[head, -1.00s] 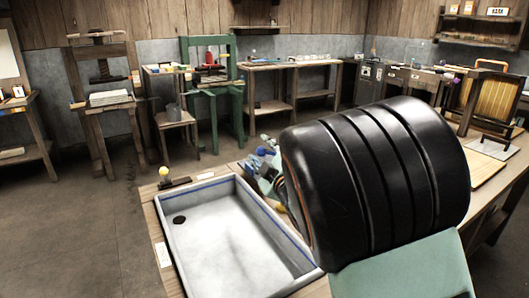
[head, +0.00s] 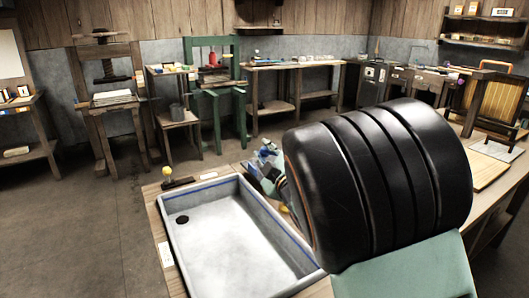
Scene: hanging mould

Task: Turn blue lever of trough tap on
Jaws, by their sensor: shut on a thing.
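The grey trough (head: 180,262) is set in the wooden bench, with a dark drain hole in its far left corner. Small blue parts of the tap, the blue lever (head: 268,151) among them, show beyond the trough's far right corner. My gripper (head: 262,166) is small and partly seen there, at the lever, shut on it. My large black arm link hides the area to the right, and the exact grip and lever angle are too small to tell.
A yellow knob (head: 167,171) on a dark base stands at the trough's far left edge. A wooden board (head: 492,172) lies on the bench at right. A green press (head: 213,75) and side tables stand along the back wall. The floor at left is clear.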

